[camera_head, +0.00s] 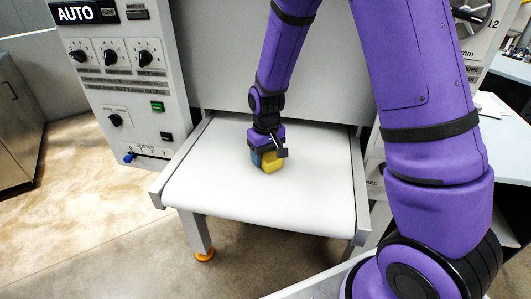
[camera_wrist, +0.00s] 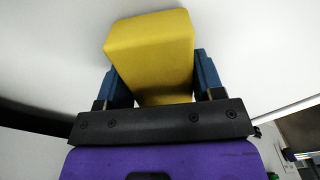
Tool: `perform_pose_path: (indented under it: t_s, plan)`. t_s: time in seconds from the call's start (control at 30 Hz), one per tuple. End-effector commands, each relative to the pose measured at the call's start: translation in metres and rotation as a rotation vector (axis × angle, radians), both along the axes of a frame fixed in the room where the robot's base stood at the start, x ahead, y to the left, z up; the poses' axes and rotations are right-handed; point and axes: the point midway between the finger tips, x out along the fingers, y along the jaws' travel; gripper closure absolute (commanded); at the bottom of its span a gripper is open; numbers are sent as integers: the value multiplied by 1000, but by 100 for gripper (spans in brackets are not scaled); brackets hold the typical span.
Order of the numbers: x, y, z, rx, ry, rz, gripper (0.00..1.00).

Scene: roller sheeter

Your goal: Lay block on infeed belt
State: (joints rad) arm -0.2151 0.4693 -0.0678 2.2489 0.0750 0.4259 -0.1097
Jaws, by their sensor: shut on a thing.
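A yellow block (camera_head: 273,162) is at the white infeed belt (camera_head: 240,190) in the head view, near the middle of the belt. My gripper (camera_head: 266,156) is low over the belt with its jaws shut on the block. In the wrist view the yellow block (camera_wrist: 150,50) sits between the blue fingers of my gripper (camera_wrist: 160,85), one on each side. I cannot tell whether the block's underside touches the belt, as its lower edge is very close to the surface.
A control panel (camera_head: 120,75) with dials and a green button (camera_head: 157,106) stands left of the belt. A metal side rail (camera_head: 180,155) edges the belt. A grey machine face (camera_head: 335,60) rises behind it. Much of the belt around the block is clear.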

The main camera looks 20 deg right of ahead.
Motion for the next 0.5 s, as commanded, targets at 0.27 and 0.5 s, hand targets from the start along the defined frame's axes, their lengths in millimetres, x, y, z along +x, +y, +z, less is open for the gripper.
perform_pose_path:
  t_s: [0.27,0.5]
  plan:
    - [0,0,-3,0,0,0,36]
    - [0,0,-2,0,0,1,13]
